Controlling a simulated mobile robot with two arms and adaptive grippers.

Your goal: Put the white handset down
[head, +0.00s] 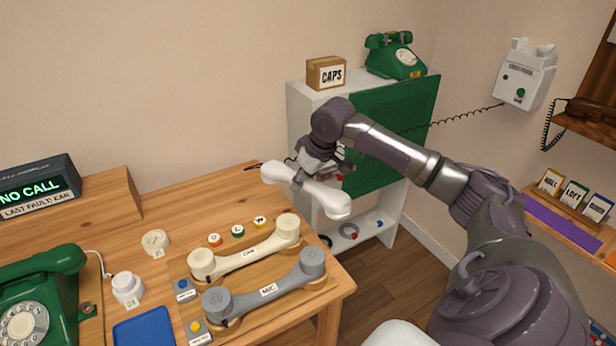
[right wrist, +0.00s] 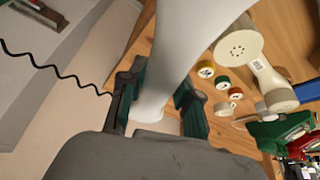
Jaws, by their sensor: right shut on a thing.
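The white handset (head: 312,190) hangs in the air in front of the white cabinet, slanting down to the right, past the table's back right corner. My right gripper (head: 318,163) is shut on its middle; in the right wrist view the fingers (right wrist: 156,100) stand on either side of the white handset's grip (right wrist: 180,50). A dark coiled cord (head: 455,119) runs to the white wall phone (head: 525,75), whose top cradle shows no handset. My left gripper is not in view.
On the wooden table (head: 190,212) lie a cream handset (head: 245,260) and a grey handset (head: 265,288). A green phone (head: 40,300) stands at left. The cabinet (head: 305,105) with a green door (head: 395,130) carries a CAPS box (head: 327,73) and another green phone (head: 393,57).

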